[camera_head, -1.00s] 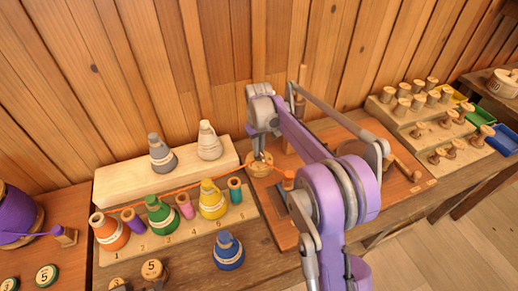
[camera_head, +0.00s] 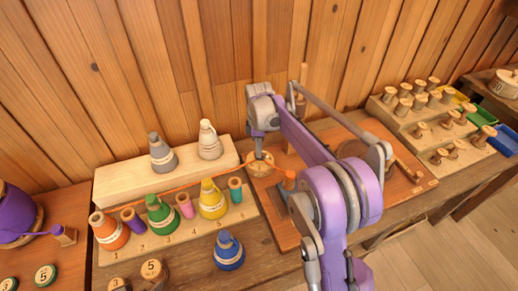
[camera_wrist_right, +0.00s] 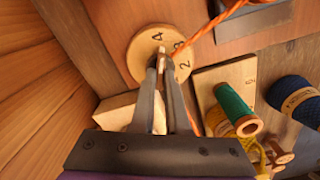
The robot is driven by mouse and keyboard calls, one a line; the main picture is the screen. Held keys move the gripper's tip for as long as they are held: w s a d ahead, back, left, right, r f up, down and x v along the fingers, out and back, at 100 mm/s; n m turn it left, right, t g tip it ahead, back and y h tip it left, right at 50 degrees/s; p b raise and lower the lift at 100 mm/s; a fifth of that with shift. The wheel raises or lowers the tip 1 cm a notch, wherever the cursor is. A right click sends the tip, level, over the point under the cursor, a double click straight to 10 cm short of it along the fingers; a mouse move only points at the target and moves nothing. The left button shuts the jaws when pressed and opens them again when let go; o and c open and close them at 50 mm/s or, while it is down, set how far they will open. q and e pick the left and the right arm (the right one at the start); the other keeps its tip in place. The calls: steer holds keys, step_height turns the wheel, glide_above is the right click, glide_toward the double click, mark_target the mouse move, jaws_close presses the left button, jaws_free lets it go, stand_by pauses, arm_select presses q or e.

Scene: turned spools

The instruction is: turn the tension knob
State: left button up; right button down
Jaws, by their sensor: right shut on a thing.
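The tension knob is a round pale wooden dial (camera_head: 262,168) on the left part of the reddish wooden board. In the right wrist view the dial (camera_wrist_right: 135,62) shows the numerals 4, 3 and 2 around a small raised grip piece. My right gripper (camera_head: 258,154) comes down on it from above. In the right wrist view its two fingers (camera_wrist_right: 163,62) are closed on the raised grip at the middle of the dial. The fingers hide part of the dial face. My left gripper is not in view.
An orange thread (camera_head: 180,190) runs past the dial to an orange peg (camera_head: 289,174). Coloured spools stand on a numbered board (camera_head: 150,242) at the left. Grey and white cones stand on a pale block (camera_head: 120,182). A stepped rack (camera_head: 390,110) of wooden spools is at the right.

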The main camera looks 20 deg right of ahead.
steer(key=shift+n, duration=1)
steer(key=c, duration=0.9)
jaws_free()
step_height(320, 180, up, 11)
steer(key=shift+f+p, duration=0.1)
steer(key=shift+p, duration=0.2)
